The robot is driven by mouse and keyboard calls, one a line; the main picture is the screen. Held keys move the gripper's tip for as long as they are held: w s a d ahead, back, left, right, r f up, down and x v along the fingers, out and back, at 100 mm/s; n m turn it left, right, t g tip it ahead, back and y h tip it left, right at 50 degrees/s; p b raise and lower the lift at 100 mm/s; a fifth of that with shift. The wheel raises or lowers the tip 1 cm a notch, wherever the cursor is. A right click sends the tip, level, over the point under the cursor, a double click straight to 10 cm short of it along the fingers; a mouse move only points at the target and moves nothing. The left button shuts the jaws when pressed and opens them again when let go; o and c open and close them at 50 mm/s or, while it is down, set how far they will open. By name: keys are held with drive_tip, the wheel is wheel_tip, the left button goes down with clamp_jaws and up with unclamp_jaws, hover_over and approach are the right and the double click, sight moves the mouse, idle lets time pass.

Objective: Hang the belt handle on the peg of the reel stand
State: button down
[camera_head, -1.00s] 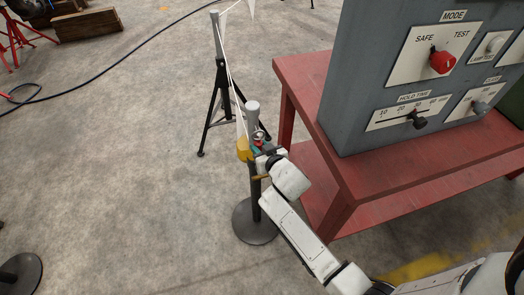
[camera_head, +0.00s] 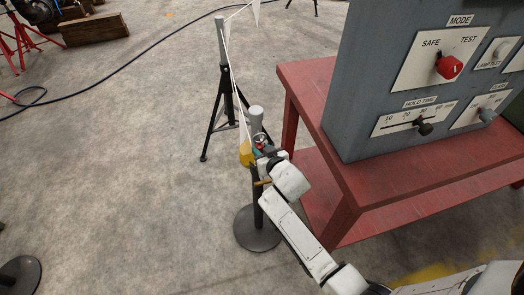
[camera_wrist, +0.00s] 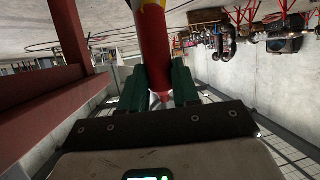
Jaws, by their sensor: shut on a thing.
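My gripper (camera_head: 263,148) is beside the upper part of a near post (camera_head: 256,118) with a grey top and a round dark base. In the wrist view its green fingers (camera_wrist: 159,87) are shut on a red handle (camera_wrist: 155,45), which is yellow at its far end. In the head view the handle is small, with a yellow part (camera_head: 246,152) left of the post. A thin white belt (camera_head: 235,85) runs from there up to a grey pole (camera_head: 221,42) on a black tripod stand. I cannot make out a peg, or whether the handle touches the post.
A red table (camera_head: 352,180) carrying a grey control box (camera_head: 365,75) stands close to the right of my arm. Another round dark base (camera_head: 18,275) is at the lower left. A dark cable (camera_head: 120,65) crosses the floor behind. The floor left of the post is clear.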

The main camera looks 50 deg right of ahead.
drive_tip(key=c, duration=0.7)
unclamp_jaws()
drive_tip(key=shift+c, duration=0.2)
drive_tip(key=v, duration=1)
drive_tip(key=shift+s+a, duration=0.2)
drive_tip(key=shift+s, duration=0.1)
drive_tip(key=shift+r, duration=0.1)
drive_tip(key=s+a+f+n+g+y, duration=0.1)
drive_tip(key=s+a+n+g+y, duration=0.1)
drive_tip(key=s+a+g, duration=0.3)
drive_tip(key=s+a+f+n+g+y, duration=0.2)
drive_tip(key=s+a+g, duration=0.4)
drive_tip(key=s, duration=0.8)
drive_tip(key=shift+a+f+n+y, duration=0.35)
drive_tip(key=shift+a+y, duration=0.2)
drive_tip(key=shift+y, duration=0.15)
drive_tip(key=shift+s, duration=0.1)
